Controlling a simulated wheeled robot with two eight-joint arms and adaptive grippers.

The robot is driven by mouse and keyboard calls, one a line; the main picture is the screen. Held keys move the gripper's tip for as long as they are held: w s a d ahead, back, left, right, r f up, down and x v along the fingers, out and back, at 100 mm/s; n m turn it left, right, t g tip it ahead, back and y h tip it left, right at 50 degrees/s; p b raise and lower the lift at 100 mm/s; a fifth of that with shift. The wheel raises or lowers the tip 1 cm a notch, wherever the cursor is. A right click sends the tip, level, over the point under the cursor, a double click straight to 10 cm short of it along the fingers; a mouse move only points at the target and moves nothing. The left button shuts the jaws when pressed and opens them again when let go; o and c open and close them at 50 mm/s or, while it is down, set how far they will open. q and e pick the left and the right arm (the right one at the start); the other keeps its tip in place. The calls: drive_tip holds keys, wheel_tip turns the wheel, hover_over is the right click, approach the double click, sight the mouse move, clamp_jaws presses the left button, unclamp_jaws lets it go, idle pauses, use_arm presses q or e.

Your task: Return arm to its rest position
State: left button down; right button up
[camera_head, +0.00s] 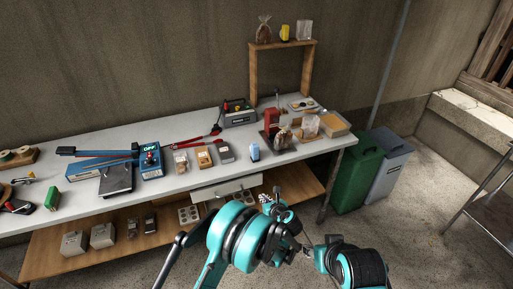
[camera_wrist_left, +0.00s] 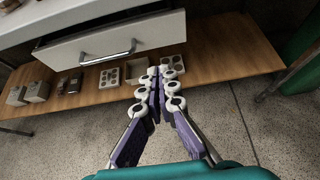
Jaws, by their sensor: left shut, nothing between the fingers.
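My left arm, teal and black, rises from the bottom middle of the head view. Its gripper (camera_head: 266,201) is small there, in front of the table's front edge near the drawer. In the left wrist view the gripper's white-jointed, purple-padded fingers (camera_wrist_left: 163,73) come together at their tips, with nothing between them. They point toward the lower wooden shelf (camera_wrist_left: 215,66), beneath a white drawer (camera_wrist_left: 110,40) with a metal handle. The drawer stands slightly open. Teal and black parts of my right arm show at the bottom of the head view, but I cannot make out its gripper.
The white table (camera_head: 90,195) holds a blue device (camera_head: 151,160), a toolbox (camera_head: 239,113), several small packages and a wooden stand (camera_head: 252,75). A green bin (camera_head: 357,172) and a grey bin (camera_head: 391,166) stand at its right end. Concrete floor right of my arms is open.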

use_arm(q)
drive_tip(key=s+a+r+n+g+h, duration=0.1)
drive_tip(key=s+a+r+n+g, duration=0.1)
drive_tip(key=s+a+r+n, duration=0.45)
drive_tip(key=s+a+r+n+g, duration=0.1)
drive_tip(key=s+a+r+n, duration=0.2)
drive_tip(key=a+r+n, duration=0.7)
drive_tip(key=s+a+r+n+h, duration=0.1)
drive_tip(key=s+a+r+n, duration=0.1)
drive_tip(key=s+n, duration=0.6)
drive_tip(key=s+a+r+n+g+h, duration=0.1)
drive_tip(key=s+a+n, duration=0.4)
drive_tip(key=s, duration=1)
drive_tip(key=n+h, duration=0.1)
drive_tip(key=n, duration=0.1)
drive_tip(key=shift+s+r+n, duration=0.2)
drive_tip(key=shift+r+n, duration=0.15)
